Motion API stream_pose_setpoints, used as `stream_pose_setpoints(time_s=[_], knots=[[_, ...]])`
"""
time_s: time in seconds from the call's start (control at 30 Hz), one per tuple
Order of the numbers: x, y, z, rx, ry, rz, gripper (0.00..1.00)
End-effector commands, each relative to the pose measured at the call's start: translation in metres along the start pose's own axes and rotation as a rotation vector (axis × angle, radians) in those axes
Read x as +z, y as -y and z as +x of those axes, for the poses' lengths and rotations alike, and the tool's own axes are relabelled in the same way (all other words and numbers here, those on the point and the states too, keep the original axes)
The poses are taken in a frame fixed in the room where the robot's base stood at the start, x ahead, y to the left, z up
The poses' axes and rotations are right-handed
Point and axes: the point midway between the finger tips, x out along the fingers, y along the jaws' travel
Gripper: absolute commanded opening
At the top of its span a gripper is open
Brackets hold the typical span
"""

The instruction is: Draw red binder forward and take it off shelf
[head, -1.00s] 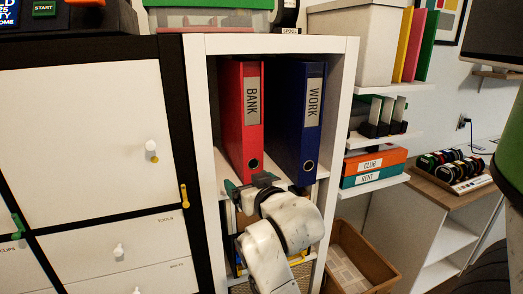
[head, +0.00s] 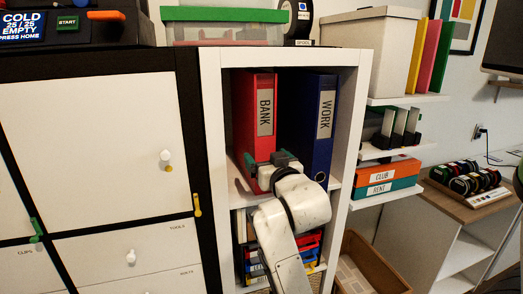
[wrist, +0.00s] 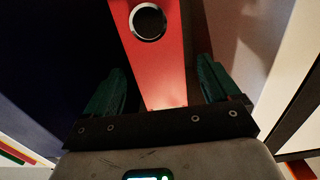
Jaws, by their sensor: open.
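The red binder (head: 262,115), labelled BANK, stands upright in the upper compartment of the white shelf (head: 211,120). My gripper (head: 272,162) is at the lower front of the red binder. In the wrist view its green fingers (wrist: 160,85) are open, one on each side of the spine, with a gap on both sides. The binder's lower spine is hidden by my gripper in the head view.
A blue binder (head: 319,120), labelled WORK, stands to the right of the red one, with a gap between them. Below are several small items in the lower compartment (head: 250,262). An open wooden box (head: 375,262) stands on the right.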

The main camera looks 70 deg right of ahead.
Motion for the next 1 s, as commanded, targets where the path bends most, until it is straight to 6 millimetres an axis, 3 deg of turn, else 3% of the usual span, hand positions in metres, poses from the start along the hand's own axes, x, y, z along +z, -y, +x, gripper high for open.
stream_pose_setpoints(time_s=[0.2,0.4,0.83,1.0], knots=[[-0.001,-0.001,0.038,0.002,0.001,-0.001,0.89],[-0.001,-0.001,0.058,0.001,0.0,0.0,0.89],[0.0,0.0,0.065,0.0,0.0,0.0,0.89],[0.0,0.0,0.065,0.001,0.0,0.0,0.73]])
